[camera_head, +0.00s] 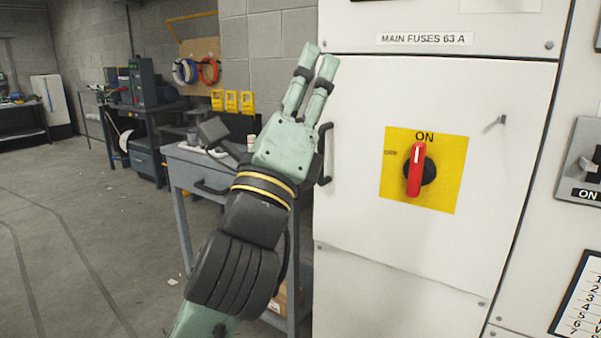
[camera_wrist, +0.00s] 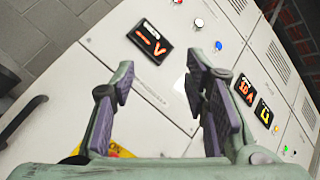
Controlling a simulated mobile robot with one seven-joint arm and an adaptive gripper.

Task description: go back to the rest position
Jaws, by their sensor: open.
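My gripper (camera_head: 318,68) is raised in front of the left edge of a white cabinet (camera_head: 470,90), left of its switch in the head view. Its two fingers point up and stand apart, with nothing between them. In the wrist view my gripper (camera_wrist: 160,100) is also open and empty, facing the cabinet front with its displays and buttons. The red rotary handle (camera_head: 415,170) on a yellow plate (camera_head: 445,185) stands upright, pointing at ON. My gripper is apart from the handle.
A black door handle (camera_head: 325,155) is close behind my gripper. A grey workbench (camera_head: 185,170) with tools stands left of the cabinet. Another switch (camera_head: 580,165) is at the right edge. The wrist view shows a red-lit display (camera_wrist: 150,42). The floor (camera_head: 80,230) at left is open.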

